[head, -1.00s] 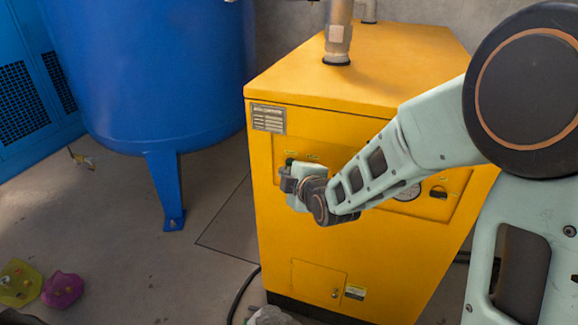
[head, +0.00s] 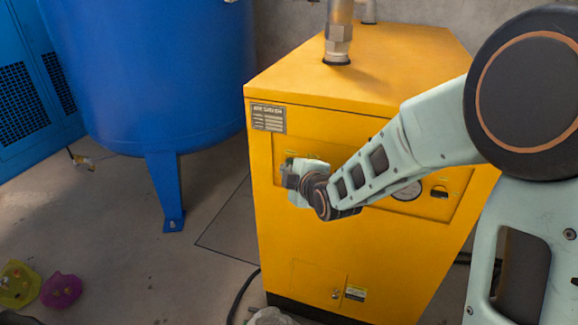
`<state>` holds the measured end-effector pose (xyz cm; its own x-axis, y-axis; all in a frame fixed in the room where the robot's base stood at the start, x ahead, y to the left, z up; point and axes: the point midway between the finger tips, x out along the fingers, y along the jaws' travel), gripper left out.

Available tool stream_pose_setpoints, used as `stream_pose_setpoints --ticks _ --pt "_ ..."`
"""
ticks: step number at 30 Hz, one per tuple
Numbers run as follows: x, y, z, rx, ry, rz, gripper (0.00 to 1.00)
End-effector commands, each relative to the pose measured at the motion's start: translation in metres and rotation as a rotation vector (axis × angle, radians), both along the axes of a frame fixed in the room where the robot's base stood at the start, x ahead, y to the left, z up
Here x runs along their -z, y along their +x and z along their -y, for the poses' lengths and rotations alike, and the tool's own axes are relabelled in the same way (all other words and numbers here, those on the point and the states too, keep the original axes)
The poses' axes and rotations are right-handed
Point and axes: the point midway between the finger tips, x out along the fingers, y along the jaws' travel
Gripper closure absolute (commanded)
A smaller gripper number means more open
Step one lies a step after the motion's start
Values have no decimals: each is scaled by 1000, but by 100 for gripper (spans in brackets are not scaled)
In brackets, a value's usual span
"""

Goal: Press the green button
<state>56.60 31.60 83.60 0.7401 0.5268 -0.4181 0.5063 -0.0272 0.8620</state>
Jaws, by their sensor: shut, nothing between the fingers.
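The yellow machine (head: 290,230) stands in the middle of the head view, with a recessed control panel (head: 436,204) across its front. My gripper (head: 291,173) is shut and empty, at the left part of this panel. The green button is not visible now; my gripper and wrist cover that part of the panel. I cannot tell whether the fingertips touch the button, since they face away from the camera. A round gauge (head: 407,191) and a dark switch (head: 439,191) show on the panel to the right of my wrist.
A big blue tank (head: 150,75) on legs stands at the left, with a blue vented cabinet (head: 22,95) beyond it. A metal pipe (head: 338,35) rises from the machine's top. Yellow-green and magenta objects (head: 61,290) lie on the floor at lower left.

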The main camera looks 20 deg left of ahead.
Motion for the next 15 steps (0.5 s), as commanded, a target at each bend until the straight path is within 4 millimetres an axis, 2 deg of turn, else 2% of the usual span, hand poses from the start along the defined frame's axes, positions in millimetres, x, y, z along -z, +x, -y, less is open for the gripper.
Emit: stream_pose_setpoints --ticks 15 --pt "1 7 1 2 1 -1 100"
